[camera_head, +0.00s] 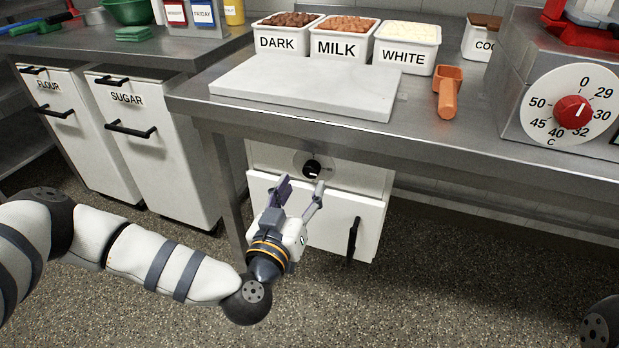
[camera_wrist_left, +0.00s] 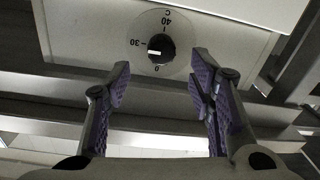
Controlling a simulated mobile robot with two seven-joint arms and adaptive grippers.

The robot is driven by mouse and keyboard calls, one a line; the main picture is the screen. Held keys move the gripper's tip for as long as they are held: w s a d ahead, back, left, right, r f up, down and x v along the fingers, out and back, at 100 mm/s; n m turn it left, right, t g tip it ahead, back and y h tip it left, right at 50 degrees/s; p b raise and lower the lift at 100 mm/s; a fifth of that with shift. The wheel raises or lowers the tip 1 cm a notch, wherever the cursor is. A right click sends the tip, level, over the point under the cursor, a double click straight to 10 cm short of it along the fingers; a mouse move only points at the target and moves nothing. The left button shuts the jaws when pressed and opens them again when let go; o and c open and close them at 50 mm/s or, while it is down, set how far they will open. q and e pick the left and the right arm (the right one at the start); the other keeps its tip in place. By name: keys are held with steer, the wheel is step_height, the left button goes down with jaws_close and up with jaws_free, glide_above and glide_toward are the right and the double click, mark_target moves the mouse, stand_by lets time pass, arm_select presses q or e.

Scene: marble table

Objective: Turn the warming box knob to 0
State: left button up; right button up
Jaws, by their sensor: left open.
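The warming box (camera_head: 342,177) is a white cabinet under the marble-topped metal table. Its black knob (camera_head: 312,169) sits on a pale round dial on the upper front panel. In the left wrist view the knob (camera_wrist_left: 161,48) shows upside down, with 0, 30 and 40 C readable on the dial. Its white mark points toward 30. My left gripper (camera_head: 301,183) is open and empty in front of the knob. In the left wrist view its purple-padded fingers (camera_wrist_left: 160,80) stand left and right, with the knob between and beyond them, apparently untouched. My right gripper is not in view.
The box's door has a black handle (camera_head: 352,240). The table (camera_head: 430,140) edge overhangs the box. A red knob (camera_head: 573,112) on another machine is at right. A marble slab (camera_head: 306,86), an orange scoop (camera_head: 449,92) and labelled chocolate tubs stand on top. FLOUR and SUGAR bins are left.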

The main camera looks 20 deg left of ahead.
mark_target(309, 171)
arm_select(q)
steer(key=w, duration=0.5)
steer(key=shift+a+f, duration=0.1)
steer(key=shift+a, duration=0.1)
steer(key=shift+c, duration=0.6)
steer(key=c, duration=1)
steer(key=shift+c, duration=0.2)
